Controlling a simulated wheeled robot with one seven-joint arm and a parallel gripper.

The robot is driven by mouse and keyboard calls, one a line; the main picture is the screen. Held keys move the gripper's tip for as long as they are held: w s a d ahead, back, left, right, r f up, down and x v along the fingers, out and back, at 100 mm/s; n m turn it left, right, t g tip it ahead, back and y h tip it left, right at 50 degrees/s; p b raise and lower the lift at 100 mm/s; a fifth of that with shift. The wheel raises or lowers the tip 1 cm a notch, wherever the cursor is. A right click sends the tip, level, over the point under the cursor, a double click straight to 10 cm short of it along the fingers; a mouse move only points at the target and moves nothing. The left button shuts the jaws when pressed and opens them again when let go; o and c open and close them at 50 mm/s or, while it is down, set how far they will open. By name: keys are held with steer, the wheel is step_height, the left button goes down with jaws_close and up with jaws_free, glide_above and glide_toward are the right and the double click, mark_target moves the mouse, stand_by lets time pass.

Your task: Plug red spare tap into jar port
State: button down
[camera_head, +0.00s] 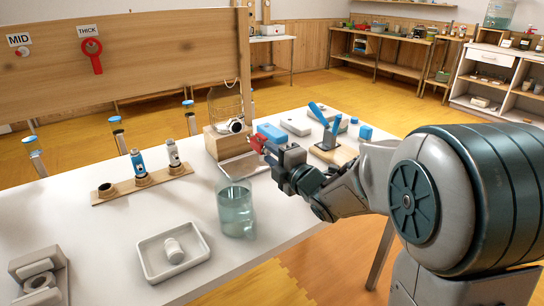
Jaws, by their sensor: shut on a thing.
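My gripper (268,147) is shut on the red spare tap (256,143), which sticks out at its left end. The jar (226,104) is clear glass and stands on a wooden block (216,144) at the table's far side. A round white port with a dark centre (235,126) shows at the jar's lower front. The tap is just right of and a little below the port in the picture, with a small gap between them. How the tap's plug end lines up with the port is too small to tell.
A shallow tray (232,172) lies below the jar's front. A glass mug (236,212) stands nearer. A blue box (271,132) and a blue-handled device (326,128) are behind my gripper. A wooden rack (112,194) holds small bottles at left. A white tray (150,262) is in front.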

mark_target(263, 148)
steer(key=shift+d+f+b, duration=0.1)
steer(key=shift+b, duration=0.55)
steer(key=shift+b+x, duration=1.1)
steer(key=shift+x, duration=1.95)
steer(key=shift+b+x, duration=0.55)
steer(key=shift+x, duration=0.95)
steer(key=c, duration=0.8)
jaws_free()
steer(key=shift+s, duration=0.2)
steer(key=shift+b+v, duration=0.8)
steer(key=shift+v, duration=1.15)
steer(key=shift+s+d, duration=0.1)
steer(key=shift+d, duration=0.05)
